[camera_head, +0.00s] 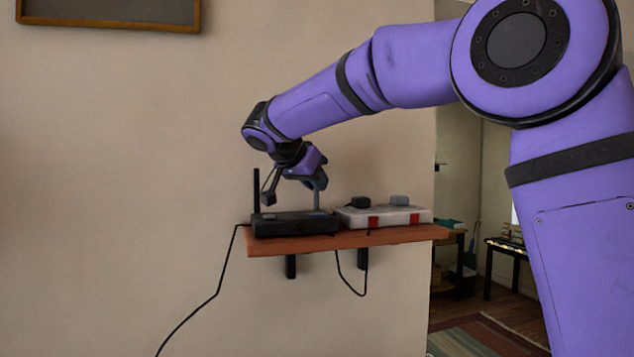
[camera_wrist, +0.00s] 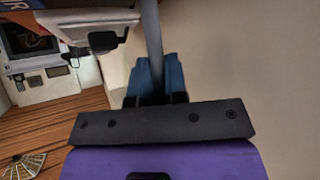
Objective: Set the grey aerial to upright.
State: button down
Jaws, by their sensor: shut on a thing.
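The grey aerial (camera_head: 317,202) stands at the right end of a black router (camera_head: 292,226) on a wall shelf and looks about upright in the head view. My gripper (camera_head: 319,183) is shut on its upper part from above. In the wrist view the aerial (camera_wrist: 151,38) is a grey rod running into the blue finger pads of my gripper (camera_wrist: 157,82). The pads hide its tip. A second, black aerial (camera_head: 256,190) stands upright at the router's left end.
The wooden shelf (camera_head: 290,246) also holds a white box with red patches (camera_head: 384,217) and dark and grey lumps on top, close to the right of the router. Black cables hang below the shelf. A picture frame (camera_head: 110,24) hangs at the upper left. Bare wall lies left.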

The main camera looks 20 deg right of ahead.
jog(key=c, duration=1.1)
grip_release()
jog(key=v, duration=1)
jog(key=shift+s+a+r, duration=0.15)
jog(key=shift+s+a, duration=0.05)
jog(key=shift+a, duration=0.15)
jog(key=s+d+f+n+g+y, duration=0.1)
jog(key=s+d+f+n+y, duration=0.2)
jog(key=s+d, duration=0.5)
jog(key=s+d+f+n+y, duration=0.2)
jog(key=s+f, duration=0.4)
jog(key=s, duration=0.2)
jog(key=s+d+f+n+y, duration=0.2)
jog(key=s+d+f+n, duration=0.1)
jog(key=s+f, duration=0.4)
jog(key=s+d+f+n+y, duration=0.1)
jog(key=s+d+f+n, duration=0.2)
jog(key=s+f, duration=0.3)
jog(key=shift+s+d+f+t+y, duration=0.1)
jog(key=shift+s+d+t+y, duration=0.1)
jog(key=shift+s, duration=0.8)
jog(key=shift+s+d+f+t+y, duration=0.1)
jog(key=shift+s+y, duration=0.1)
jog(key=shift+s, duration=0.8)
